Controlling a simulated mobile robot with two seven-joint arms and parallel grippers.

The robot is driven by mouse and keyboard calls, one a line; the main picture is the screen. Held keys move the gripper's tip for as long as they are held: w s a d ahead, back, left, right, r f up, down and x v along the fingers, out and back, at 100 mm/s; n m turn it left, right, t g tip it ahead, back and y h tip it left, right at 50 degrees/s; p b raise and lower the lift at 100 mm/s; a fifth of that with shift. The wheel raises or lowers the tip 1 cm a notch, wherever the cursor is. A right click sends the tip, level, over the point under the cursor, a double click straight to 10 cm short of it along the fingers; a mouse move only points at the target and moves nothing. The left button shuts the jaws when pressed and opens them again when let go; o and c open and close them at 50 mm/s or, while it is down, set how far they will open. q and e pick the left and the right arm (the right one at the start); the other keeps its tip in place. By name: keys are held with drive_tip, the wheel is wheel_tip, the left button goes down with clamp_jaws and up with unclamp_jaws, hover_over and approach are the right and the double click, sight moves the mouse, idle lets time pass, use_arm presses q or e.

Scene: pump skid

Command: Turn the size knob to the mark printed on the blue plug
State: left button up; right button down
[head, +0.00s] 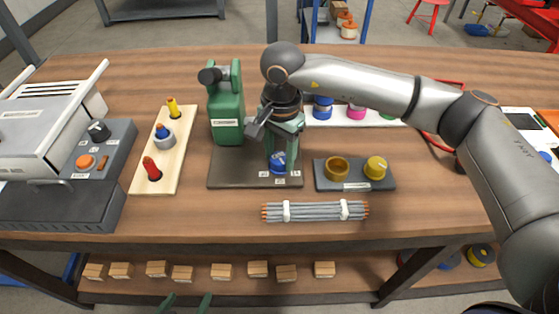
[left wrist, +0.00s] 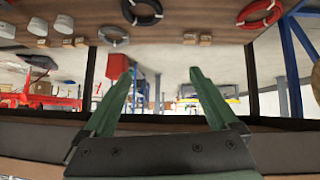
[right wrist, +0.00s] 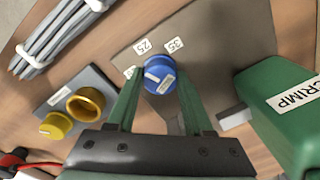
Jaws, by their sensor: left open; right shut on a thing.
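The blue size knob (head: 278,158) sits at the front of the crimper's dark base plate (head: 228,177). My right gripper (right wrist: 157,82) is shut on this knob (right wrist: 159,70), one green finger on each side. The knob bears a white line and a white tag. Labels reading 25 (right wrist: 142,46) and 35 (right wrist: 175,44) lie on the plate beyond it; a third label (right wrist: 130,72) is partly hidden by a finger. A blue plug (head: 162,131) stands in a grey ring on the wooden board; its print is unreadable. My left gripper (left wrist: 157,72) is open and empty, below the table's front edge.
The green crimper body (head: 226,118) stands left of my right gripper. A dark block with a brass ring (head: 337,168) and yellow knob (head: 375,167) is at the right. A bundled grey cable (head: 315,211) lies in front. Red (head: 152,169) and yellow (head: 173,108) plugs share the wooden board (head: 184,150).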

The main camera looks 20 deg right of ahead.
drive_tip(key=shift+f+n+b, duration=0.15)
drive_tip(key=shift+n+b, duration=0.4)
drive_tip(key=shift+n, duration=0.35)
drive_tip(key=shift+n+b, duration=0.45)
drive_tip(key=shift+n, duration=0.85)
drive_tip(key=shift+n+b, duration=0.55)
drive_tip(key=shift+n, duration=0.25)
use_arm(q)
drive_tip(key=f, duration=0.2)
drive_tip(key=s+a+f, duration=0.1)
drive_tip(key=shift+a+f, duration=0.1)
drive_tip(key=shift+f, duration=0.1)
use_arm(e)
drive_tip(key=shift+n, duration=0.5)
use_arm(q)
drive_tip(key=shift+f, duration=0.1)
